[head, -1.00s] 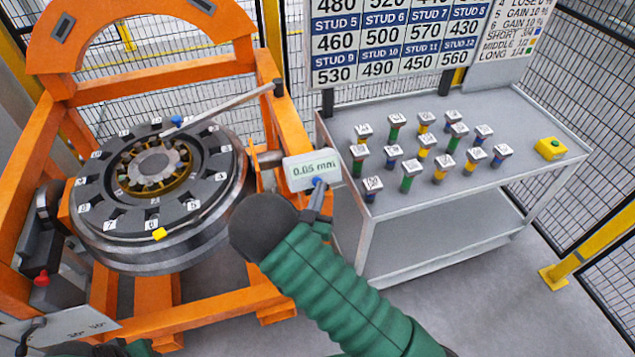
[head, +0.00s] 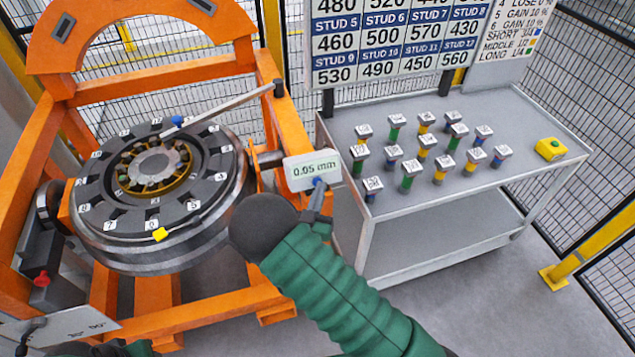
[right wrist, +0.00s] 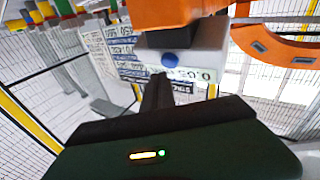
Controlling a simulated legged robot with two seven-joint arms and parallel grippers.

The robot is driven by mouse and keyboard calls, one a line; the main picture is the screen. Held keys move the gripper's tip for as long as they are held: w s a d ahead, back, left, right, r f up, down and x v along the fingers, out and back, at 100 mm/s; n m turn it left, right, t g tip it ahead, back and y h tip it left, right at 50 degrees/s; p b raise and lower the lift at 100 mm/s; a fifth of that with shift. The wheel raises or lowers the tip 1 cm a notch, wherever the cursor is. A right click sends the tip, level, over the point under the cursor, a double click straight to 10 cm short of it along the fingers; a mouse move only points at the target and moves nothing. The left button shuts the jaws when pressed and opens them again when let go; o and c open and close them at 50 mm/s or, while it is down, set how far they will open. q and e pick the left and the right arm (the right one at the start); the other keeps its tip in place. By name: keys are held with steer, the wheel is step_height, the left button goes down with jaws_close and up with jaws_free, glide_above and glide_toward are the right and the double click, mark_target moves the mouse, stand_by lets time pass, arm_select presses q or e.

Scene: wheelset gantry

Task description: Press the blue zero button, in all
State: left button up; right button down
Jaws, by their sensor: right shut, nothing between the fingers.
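The gauge box (head: 313,170) at the side of the orange gantry has a pale display reading 0.05 mm. The blue zero button (head: 318,182) is at its lower edge, and it also shows as a round blue disc in the right wrist view (right wrist: 170,60). My right gripper (head: 321,190) is shut and empty, its fingertips right at the button in the head view. In the right wrist view the fingers (right wrist: 157,82) end just below the disc. I cannot tell whether they touch it. Only a bit of green sleeve shows at the bottom left; my left gripper is not clearly seen.
The orange gantry (head: 90,75) holds the dark wheel (head: 150,250) with numbered slots. A long-handled tool (head: 225,105) lies over it. Mesh fencing stands behind.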

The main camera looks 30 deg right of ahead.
steer(key=shift+f, duration=0.1)
stand_by(0.5)
steer(key=shift+w+d, duration=0.15)
steer(key=shift+w, duration=0.15)
steer(key=shift+w+f+b, duration=0.3)
steer(key=shift+w+b, duration=0.1)
steer(key=shift+b, duration=0.2)
stand_by(0.4)
steer(key=shift+s+r, duration=0.1)
steer(key=shift+s+r+p, duration=0.35)
steer(key=shift+s+p, duration=0.05)
steer(key=shift+s, duration=0.25)
steer(key=s, duration=0.1)
steer(key=s+a+r+p, duration=0.1)
steer(key=s, duration=0.1)
steer(key=s+r+p, duration=0.1)
steer(key=shift+s+a+r, duration=0.15)
stand_by(0.4)
